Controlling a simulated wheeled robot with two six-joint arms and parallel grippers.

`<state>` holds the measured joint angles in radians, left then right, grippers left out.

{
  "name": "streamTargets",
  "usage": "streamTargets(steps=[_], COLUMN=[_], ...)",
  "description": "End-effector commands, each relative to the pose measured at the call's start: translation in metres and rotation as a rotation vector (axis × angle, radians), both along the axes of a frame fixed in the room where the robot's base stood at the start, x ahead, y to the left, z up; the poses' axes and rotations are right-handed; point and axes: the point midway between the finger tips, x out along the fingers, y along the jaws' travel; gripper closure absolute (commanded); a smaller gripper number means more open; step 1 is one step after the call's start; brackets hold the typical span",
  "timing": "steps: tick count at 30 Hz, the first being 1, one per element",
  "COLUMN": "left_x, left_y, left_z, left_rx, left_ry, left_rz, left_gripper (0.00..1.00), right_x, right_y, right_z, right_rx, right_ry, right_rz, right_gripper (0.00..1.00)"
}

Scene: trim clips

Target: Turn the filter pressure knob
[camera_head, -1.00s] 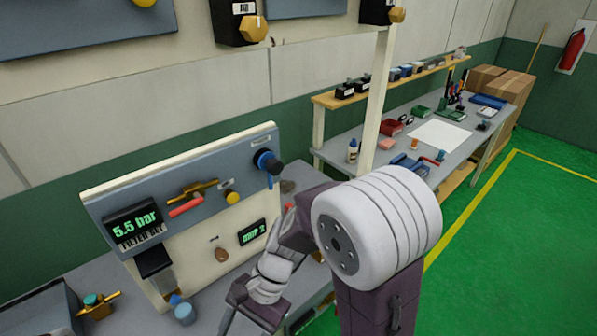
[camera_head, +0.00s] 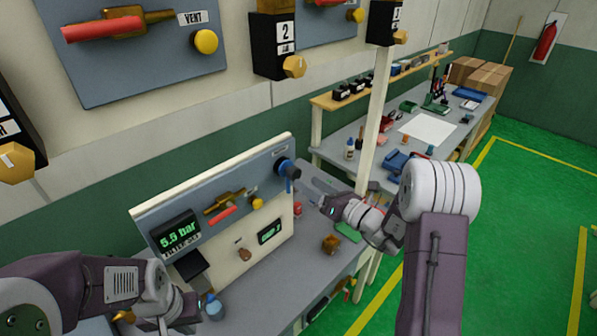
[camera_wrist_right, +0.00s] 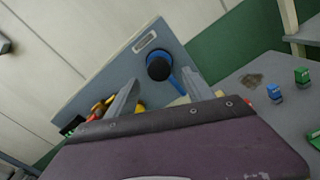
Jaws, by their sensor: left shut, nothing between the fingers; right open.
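The panel (camera_head: 222,212) stands on the bench with a "5.5 bar" display (camera_head: 179,237) at its left; the label below is partly readable as "FILTER". A black knob with a blue lever (camera_head: 287,168) sits at the panel's upper right. In the right wrist view the knob (camera_wrist_right: 158,68) lies beyond the fingertips, roughly between them. My right gripper (camera_head: 320,193) is open and empty, to the right of the knob and apart from it; its spread fingers show in the right wrist view (camera_wrist_right: 162,92). My left gripper (camera_head: 190,318) is shut and empty at the lower left, its fingertips hardly visible.
A brown object (camera_head: 331,244) and a blue-capped bottle (camera_head: 213,307) stand on the bench. A cream post (camera_head: 378,105) rises behind my right arm.

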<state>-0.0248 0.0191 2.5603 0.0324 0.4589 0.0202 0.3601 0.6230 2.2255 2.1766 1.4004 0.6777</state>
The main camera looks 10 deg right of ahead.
Motion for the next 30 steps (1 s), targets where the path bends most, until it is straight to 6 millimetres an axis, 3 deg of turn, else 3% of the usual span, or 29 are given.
streamTargets(steps=[3,9,18,20,25,30], left_x=[0.0,0.0,0.0,0.0,0.0,0.0], left_y=[0.0,0.0,0.0,0.0,0.0,0.0], left_z=[0.018,0.028,0.028,0.028,0.028,0.025], left_rx=[0.0,0.0,0.0,0.0,0.0,0.0], left_ry=[-0.001,-0.001,0.0,0.0,-0.001,-0.001], left_rz=[0.0,0.0,0.0,0.0,0.0,0.0], left_gripper=[1.0,1.0,1.0,1.0,1.0,1.0], right_x=[0.021,0.044,0.048,0.048,0.048,0.048], right_y=[0.016,0.031,0.033,0.033,0.033,0.033], right_z=[0.006,0.003,0.001,0.001,0.001,0.0], right_rx=[-0.001,-0.001,-0.001,-0.001,-0.001,-0.008], right_ry=[0.001,0.001,-0.001,-0.001,-0.001,-0.006], right_rz=[0.005,0.003,0.0,0.0,0.001,0.001], right_gripper=[0.4,0.4,0.4,0.54,1.0,1.0])
